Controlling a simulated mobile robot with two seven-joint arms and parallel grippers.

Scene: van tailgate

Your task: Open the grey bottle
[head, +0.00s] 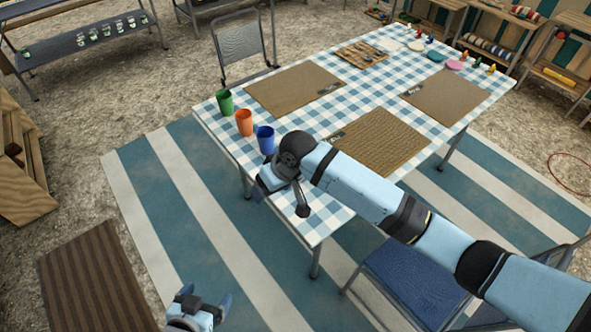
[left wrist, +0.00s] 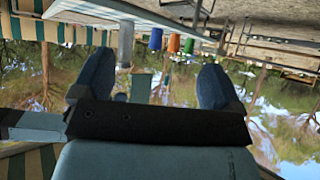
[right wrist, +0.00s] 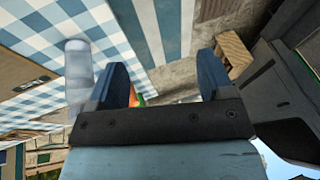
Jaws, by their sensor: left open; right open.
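A pale grey, see-through bottle-like shape (right wrist: 78,68) shows on the checked cloth in the right wrist view, left of the fingers and outside them; I take it for the grey bottle. I cannot make it out in the head view, where my right arm covers part of the table. My right gripper (head: 281,198) is open and empty, at the near left table edge by the blue cup; its fingers also show in the right wrist view (right wrist: 163,75). My left gripper (head: 206,298) is open and empty, low and away from the table; its fingers frame background in the left wrist view (left wrist: 155,75).
The checked table (head: 225,140) holds a green cup (head: 225,102), an orange cup (head: 244,122), a blue cup (head: 266,140), brown placemats (head: 295,88) and a board (head: 362,54). A blue chair (head: 415,285) stands at the near side. The striped mat left of the table is clear.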

